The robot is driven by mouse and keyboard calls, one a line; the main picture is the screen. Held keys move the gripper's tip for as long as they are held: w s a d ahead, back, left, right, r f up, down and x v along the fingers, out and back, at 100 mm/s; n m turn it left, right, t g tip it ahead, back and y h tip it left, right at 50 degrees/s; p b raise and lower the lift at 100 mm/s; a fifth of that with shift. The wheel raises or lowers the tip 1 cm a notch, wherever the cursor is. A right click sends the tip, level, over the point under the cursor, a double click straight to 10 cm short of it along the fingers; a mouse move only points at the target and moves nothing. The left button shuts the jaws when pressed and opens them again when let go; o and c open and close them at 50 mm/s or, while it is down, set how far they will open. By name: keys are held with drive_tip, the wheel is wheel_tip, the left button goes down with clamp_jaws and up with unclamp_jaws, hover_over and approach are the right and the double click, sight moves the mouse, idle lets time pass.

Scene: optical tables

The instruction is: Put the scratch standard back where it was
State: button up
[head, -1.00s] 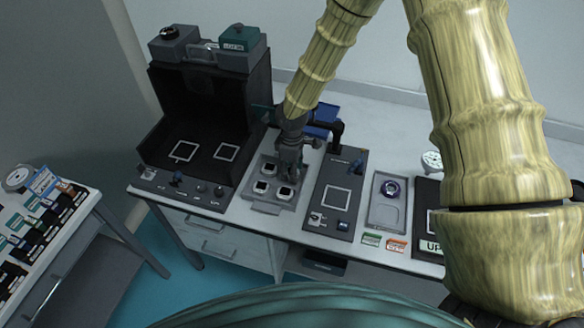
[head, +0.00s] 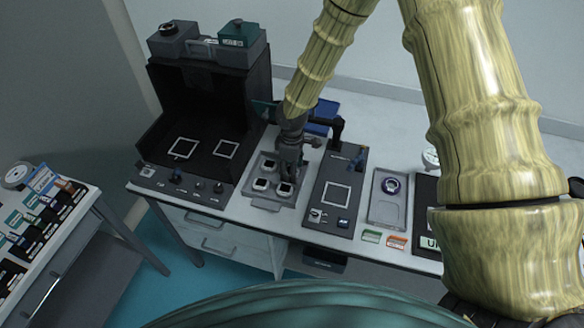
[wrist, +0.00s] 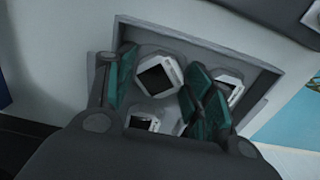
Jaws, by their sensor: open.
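A grey tray (head: 266,205) on the bench holds several pale, square-cornered pieces with dark centres. One piece (head: 261,184) is at the front left and another (head: 284,189) at the front right. I cannot tell which, if any, is the scratch standard. My gripper (head: 289,168) is low over the tray's back right part. In the wrist view, the gripper (wrist: 160,92) has its green fingers apart. A piece (wrist: 157,76) shows between them, lying in the tray; another (wrist: 230,88) is partly behind the right finger. A third (wrist: 143,122) is partly hidden by the gripper body.
A dark open-fronted booth (head: 209,106) stands left of the tray. A dark panel (head: 326,214) with a white square outline is close on the right. Further right is a grey tray (head: 386,211) with a round purple-rimmed item. A side table (head: 66,243) with boxes is at the left.

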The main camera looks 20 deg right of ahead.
drive_tip(key=shift+r+p, duration=0.4)
drive_tip(key=shift+r, duration=0.4)
wheel_tip(320, 180, up, 12)
drive_tip(key=b, duration=0.2)
drive_tip(key=shift+f+b, duration=0.2)
drive_tip(key=shift+b, duration=0.2)
